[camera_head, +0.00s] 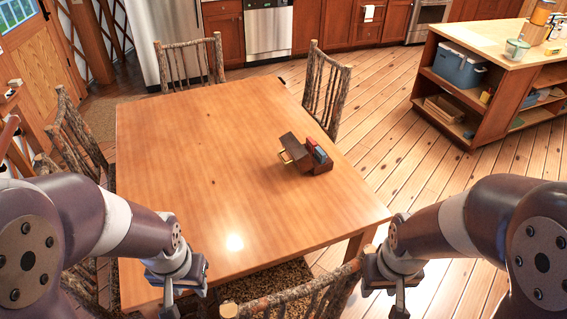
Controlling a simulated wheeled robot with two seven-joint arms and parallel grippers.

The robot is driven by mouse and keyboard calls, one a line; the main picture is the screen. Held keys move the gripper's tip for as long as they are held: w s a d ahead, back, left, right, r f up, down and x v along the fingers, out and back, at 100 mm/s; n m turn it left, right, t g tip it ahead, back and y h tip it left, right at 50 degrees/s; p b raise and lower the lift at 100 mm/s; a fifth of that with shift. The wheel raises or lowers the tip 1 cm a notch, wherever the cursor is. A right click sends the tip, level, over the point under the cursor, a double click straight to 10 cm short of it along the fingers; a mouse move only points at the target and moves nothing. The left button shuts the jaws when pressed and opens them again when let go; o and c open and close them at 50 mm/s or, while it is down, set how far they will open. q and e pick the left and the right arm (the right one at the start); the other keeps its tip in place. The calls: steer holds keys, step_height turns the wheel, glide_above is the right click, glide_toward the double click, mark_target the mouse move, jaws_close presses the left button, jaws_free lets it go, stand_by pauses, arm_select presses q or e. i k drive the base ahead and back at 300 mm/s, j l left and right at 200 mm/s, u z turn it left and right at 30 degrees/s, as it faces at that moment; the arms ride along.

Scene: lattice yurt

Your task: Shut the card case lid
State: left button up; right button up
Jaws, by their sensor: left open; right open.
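The card case (317,163) is a small dark brown box on the right half of the wooden table (190,180). Its lid (294,146) stands raised on the left side, tilted, with a small yellowish part beside it. Red and blue items show inside the box. My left gripper (186,300) hangs over the near left part of the table, well apart from the case. My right gripper (398,300) hangs off the table's near right corner, also apart from the case. Both are empty; their fingertips are partly cut off by the bottom edge.
Branch-built chairs stand around the table, at the far side (190,62), the far right (326,90), the left and the near edge (300,292). A kitchen island (470,85) stands at the back right. The tabletop around the case is clear.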

mark_target(299, 155)
steer(key=l+u, duration=0.15)
steer(key=l, duration=0.3)
steer(key=l+u, duration=0.15)
steer(key=l, duration=0.25)
steer(key=k+l+u, duration=0.15)
steer(key=l, duration=0.3)
steer(key=l+u, duration=0.1)
steer(key=l, duration=0.3)
steer(key=k+l+u, duration=0.15)
steer(key=l, duration=0.25)
steer(key=k+l+u, duration=0.15)
steer(key=l, duration=0.25)
steer(key=i+l+u, duration=0.2)
steer(key=l, duration=0.3)
steer(key=i+l+u, duration=0.15)
steer(key=l, duration=0.35)
steer(key=i+l+u, duration=0.2)
steer(key=l, duration=0.35)
steer(key=l+u, duration=0.2)
steer(key=l, duration=0.35)
steer(key=i+l+u, duration=0.15)
steer(key=i, duration=0.3)
steer(key=i+l+u, duration=0.15)
steer(key=i+l, duration=0.2)
steer(key=i, duration=0.1)
